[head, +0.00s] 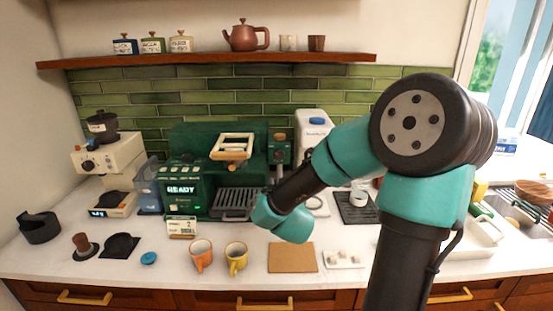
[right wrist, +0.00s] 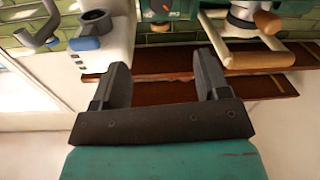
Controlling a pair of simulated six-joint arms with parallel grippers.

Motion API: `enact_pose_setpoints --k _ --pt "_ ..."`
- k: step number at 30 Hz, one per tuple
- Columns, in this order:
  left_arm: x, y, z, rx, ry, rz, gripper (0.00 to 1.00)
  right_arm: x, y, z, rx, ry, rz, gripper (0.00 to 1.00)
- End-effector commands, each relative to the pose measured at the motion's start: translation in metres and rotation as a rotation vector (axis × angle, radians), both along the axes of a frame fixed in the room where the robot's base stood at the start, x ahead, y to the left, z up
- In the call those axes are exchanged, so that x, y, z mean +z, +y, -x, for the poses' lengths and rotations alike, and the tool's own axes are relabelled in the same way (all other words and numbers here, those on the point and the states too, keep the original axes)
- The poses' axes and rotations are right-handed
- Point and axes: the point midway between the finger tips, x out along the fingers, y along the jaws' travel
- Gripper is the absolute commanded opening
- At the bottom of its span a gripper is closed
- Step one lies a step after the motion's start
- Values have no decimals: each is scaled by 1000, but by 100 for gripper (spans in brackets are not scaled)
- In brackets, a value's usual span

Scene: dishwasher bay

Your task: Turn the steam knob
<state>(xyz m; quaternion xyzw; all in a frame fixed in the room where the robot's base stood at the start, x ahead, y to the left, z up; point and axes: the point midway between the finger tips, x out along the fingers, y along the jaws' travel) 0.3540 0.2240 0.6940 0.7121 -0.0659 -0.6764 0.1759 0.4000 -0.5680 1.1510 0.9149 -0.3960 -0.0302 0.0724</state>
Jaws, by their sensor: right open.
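The green espresso machine (head: 195,195) stands at the back of the counter with a lit READY display. On its right side a small green panel (head: 280,155) has a brownish knob-like part at the top; I cannot tell for sure that this is the steam knob. In the right wrist view, which looks upside down, the green panel (right wrist: 172,10) is at the top edge, beyond the fingertips. My left gripper is not in view.
Orange (head: 201,254) and yellow (head: 236,257) mugs and a tan board (head: 292,258) are in front. A wooden shelf (head: 200,60) runs above.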

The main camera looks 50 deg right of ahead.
Motion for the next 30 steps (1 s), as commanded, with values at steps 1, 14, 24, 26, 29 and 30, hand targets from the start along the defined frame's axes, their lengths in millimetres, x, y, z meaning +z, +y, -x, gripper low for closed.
enact_pose_setpoints --k 1,14,24,26,29,30 --pt "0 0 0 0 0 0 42 0 -1 -1 0 0 0 69" --pt "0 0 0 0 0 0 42 -1 -35 -33 -1 1 -2 69" --pt "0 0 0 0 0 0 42 -1 -77 -73 0 1 -1 69" --pt "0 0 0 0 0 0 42 -1 -85 -80 0 1 -1 69" --pt "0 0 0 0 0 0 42 -1 -97 -92 0 1 -2 69" --pt "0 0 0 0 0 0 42 -1 -102 -96 0 1 -2 69"
